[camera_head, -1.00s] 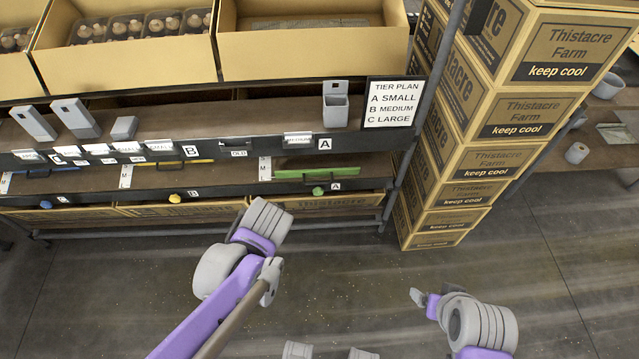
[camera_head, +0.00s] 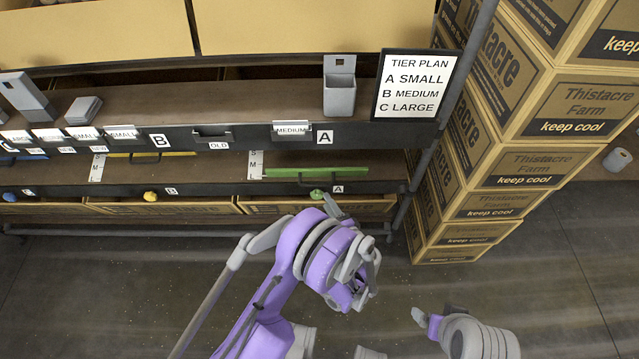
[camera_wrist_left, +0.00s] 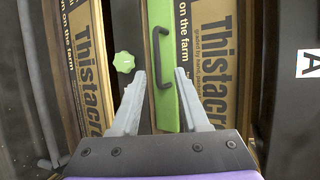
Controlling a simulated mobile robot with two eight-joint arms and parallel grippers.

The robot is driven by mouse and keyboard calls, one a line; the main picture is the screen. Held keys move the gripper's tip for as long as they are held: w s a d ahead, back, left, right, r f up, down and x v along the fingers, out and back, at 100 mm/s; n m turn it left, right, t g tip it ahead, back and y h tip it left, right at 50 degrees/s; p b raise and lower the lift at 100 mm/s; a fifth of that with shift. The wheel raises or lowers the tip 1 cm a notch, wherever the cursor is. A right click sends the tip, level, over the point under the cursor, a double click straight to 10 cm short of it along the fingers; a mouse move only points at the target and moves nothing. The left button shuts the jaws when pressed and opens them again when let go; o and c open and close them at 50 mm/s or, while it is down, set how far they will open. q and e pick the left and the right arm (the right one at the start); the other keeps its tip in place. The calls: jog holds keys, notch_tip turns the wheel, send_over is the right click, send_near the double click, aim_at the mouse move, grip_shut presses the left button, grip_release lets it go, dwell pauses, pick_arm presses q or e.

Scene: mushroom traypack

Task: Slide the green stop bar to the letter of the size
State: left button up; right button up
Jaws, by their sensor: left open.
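The green stop bar (camera_head: 316,172) lies across the A bay, with a dark handle on it. Its left end is beside a white letter strip (camera_head: 255,165); S and M show there, and a lower letter cannot be made out. A green knob (camera_head: 317,194) is below the bar. In the left wrist view the bar (camera_wrist_left: 162,20) and its handle (camera_wrist_left: 158,60) show between and just beyond the fingertips. My left gripper (camera_wrist_left: 160,76) is open and empty, close to the handle. My right gripper (camera_head: 419,317) is low at the right, its jaws unclear.
The tier plan sign (camera_head: 417,87) reads A small, B medium, C large. A medium card (camera_head: 291,129) hangs beside the A label. A grey holder (camera_head: 340,92) stands on the shelf. Stacked cartons (camera_head: 510,160) and a shelf post stand right of the bay.

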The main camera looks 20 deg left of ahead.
aim_at(318, 186)
pick_arm(q)
jog(key=x, duration=0.3)
jog(key=b+x, duration=0.1)
jog(key=x, duration=0.6)
jog(key=shift+w+f, duration=0.35)
jog(key=shift+w, duration=0.05)
grip_shut()
dwell(1.0)
